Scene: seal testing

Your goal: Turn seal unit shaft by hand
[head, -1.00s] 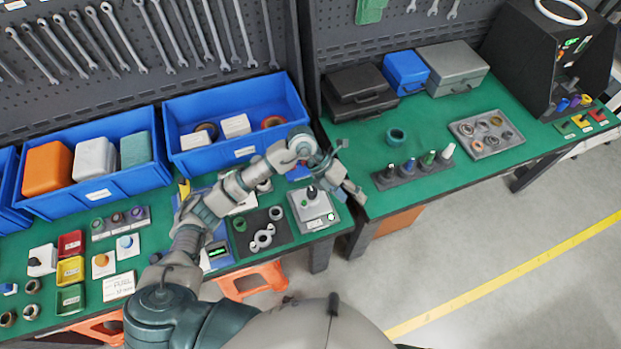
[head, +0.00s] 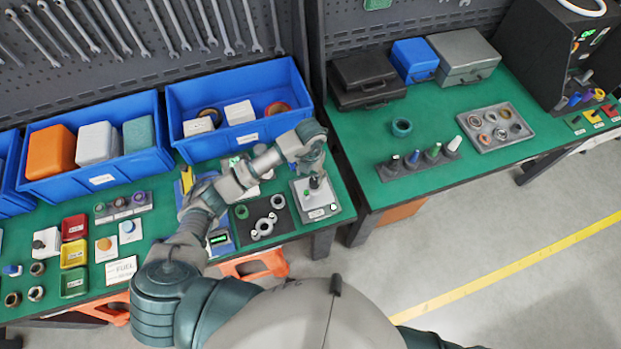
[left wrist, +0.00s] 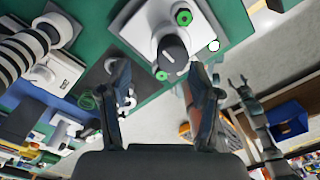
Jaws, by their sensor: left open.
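The seal unit (head: 326,208) is a light grey block near the right end of the left bench, with a dark upright shaft knob on top. In the left wrist view the black knob (left wrist: 173,52) has a pale line on it, and green round parts sit beside it. My left gripper (head: 315,174) is above the unit, pointing down and partly covering the knob. In its wrist view the open fingers (left wrist: 154,72) are apart, with the knob just past the tips and not gripped. What seems to be my right gripper (left wrist: 240,88) is small at the right of that view.
A dark mat (head: 262,221) with metal rings lies left of the unit. Blue bins (head: 228,142) stand behind. A gap separates this bench from the right bench (head: 365,185), which holds a cone rack (head: 418,165) and a grey parts tray (head: 522,133).

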